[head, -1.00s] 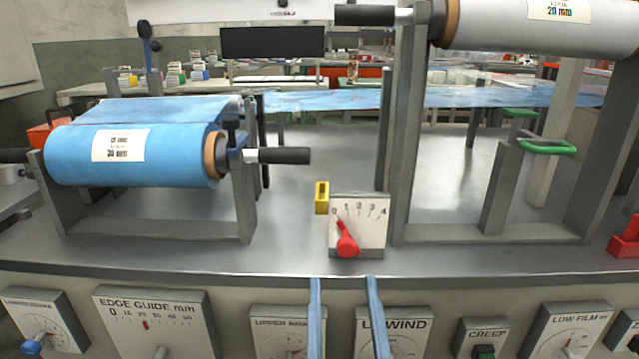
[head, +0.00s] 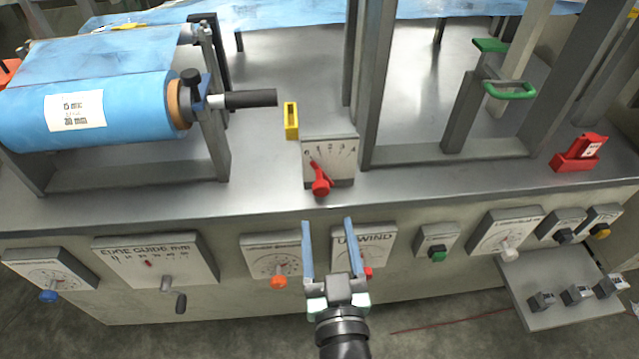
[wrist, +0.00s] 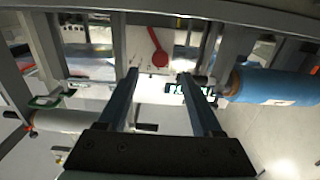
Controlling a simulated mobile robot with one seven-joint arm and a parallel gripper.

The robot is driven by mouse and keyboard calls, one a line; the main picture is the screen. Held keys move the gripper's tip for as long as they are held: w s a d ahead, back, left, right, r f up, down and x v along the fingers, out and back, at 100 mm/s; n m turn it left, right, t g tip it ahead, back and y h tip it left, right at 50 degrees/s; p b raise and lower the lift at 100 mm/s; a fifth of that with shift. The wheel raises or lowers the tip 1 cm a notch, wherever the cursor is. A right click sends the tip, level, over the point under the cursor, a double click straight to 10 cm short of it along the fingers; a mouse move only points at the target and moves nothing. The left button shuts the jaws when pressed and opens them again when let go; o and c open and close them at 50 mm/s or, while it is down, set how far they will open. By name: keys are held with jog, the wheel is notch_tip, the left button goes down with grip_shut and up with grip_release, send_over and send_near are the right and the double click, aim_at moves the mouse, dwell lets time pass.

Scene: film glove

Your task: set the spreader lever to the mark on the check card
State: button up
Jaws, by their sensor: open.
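The red spreader lever (head: 320,183) sits on a white plate (head: 344,165) with a scale from 0 to 4, at the bench's front edge. It leans up and left, towards the 0 end. It also shows in the wrist view (wrist: 158,55), ahead of and between the fingers. My gripper (head: 327,222) is open and empty, with its blue fingers in front of and apart from the lever. A red holder (head: 575,162) at the right carries a small white card (head: 590,147), perhaps the check card; its mark is too small to read.
A yellow block (head: 291,120) stands just left of the scale plate. A blue film roll (head: 130,112) is at the left, its black handle (head: 250,98) sticking out. A grey upright (head: 378,90) rises right of the plate. Dials and knobs line the front panel below.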

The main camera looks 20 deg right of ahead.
aim_at(321, 193)
jog(key=x, duration=0.9)
jog(key=shift+w, duration=0.3)
jog(key=shift+c, duration=0.2)
